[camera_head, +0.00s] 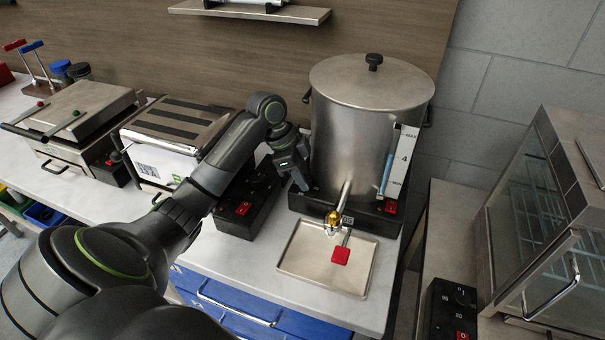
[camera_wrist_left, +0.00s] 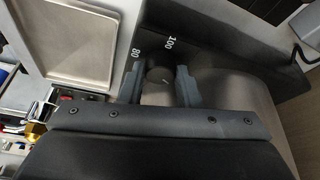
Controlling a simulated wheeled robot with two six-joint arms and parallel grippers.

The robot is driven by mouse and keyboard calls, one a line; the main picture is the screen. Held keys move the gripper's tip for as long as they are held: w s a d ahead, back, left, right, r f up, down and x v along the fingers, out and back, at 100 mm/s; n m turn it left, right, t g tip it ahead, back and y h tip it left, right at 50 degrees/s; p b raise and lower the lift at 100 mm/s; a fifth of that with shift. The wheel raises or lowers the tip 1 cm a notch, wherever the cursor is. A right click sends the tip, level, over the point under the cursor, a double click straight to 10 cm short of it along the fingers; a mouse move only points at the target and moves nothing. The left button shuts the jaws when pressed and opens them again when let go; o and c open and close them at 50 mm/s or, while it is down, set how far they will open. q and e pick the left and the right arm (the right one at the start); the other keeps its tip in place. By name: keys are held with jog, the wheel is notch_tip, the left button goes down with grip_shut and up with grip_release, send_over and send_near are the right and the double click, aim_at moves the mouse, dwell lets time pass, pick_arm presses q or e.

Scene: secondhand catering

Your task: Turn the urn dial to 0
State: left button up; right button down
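The steel urn (camera_head: 352,130) stands on a black base at the back right of the counter. Its dial (camera_wrist_left: 159,75) is a round dark knob with a pale mark, and the printed 80 and 100 show beside it in the left wrist view. My left gripper (camera_head: 303,184) reaches down to the left side of the urn's base. The dial is hidden in the head view. My right gripper is not in view.
A drip tray (camera_head: 290,262) lies before the urn, under its brass tap (camera_head: 333,217) with a red handle (camera_head: 340,256). A toaster (camera_head: 165,150) and a press grill (camera_head: 75,118) stand left. A glass-doored oven (camera_head: 550,215) stands right.

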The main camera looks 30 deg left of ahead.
pick_arm(q)
jog(key=c, duration=0.4)
jog(key=shift+r+n+p, duration=0.2)
jog(key=shift+n+p, duration=0.2)
jog(key=shift+p, duration=0.45)
jog(key=shift+c, duration=0.2)
jog(key=n+t+y+p, duration=0.1)
jog(key=n+p, duration=0.2)
jog(key=p, duration=0.1)
jog(key=shift+s+d+p, duration=0.1)
jog(key=shift+d+p, duration=0.05)
jog(key=shift+p, duration=0.15)
jog(key=shift+f+n+t+p, duration=0.1)
jog(key=shift+n+t+p, duration=0.3)
jog(key=shift+n+p, duration=0.75)
jog(key=shift+y, duration=0.3)
jog(key=o, duration=0.7)
